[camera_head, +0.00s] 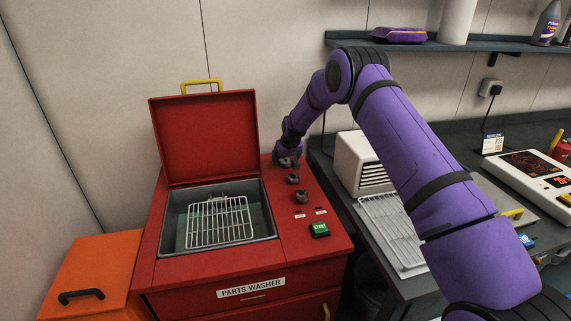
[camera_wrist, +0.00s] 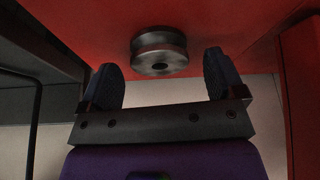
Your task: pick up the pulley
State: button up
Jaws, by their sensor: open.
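The pulley is a grey metal grooved wheel with a dark centre hole (camera_wrist: 160,50). In the wrist view it rests against the red surface of the parts washer, just ahead of and between my fingertips. My gripper (camera_wrist: 162,64) is open, with a dark finger on each side of the pulley and a visible gap on both sides. In the head view my gripper (camera_head: 287,158) is small and low over the washer's back right top, beside the raised lid. I cannot clearly tell the pulley from the gripper there.
The red parts washer (camera_head: 210,273) has its lid (camera_head: 205,135) raised and a wire basket (camera_head: 218,222) in its tub. Two dark knobs (camera_head: 292,179) and a green start button (camera_head: 319,230) lie in front of my gripper. A white louvred box (camera_head: 357,160) stands to the right.

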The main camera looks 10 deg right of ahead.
jog(key=shift+w+f, duration=0.2)
jog(key=shift+f, duration=0.25)
jog(key=c, duration=1.2)
jog(key=shift+r, duration=0.1)
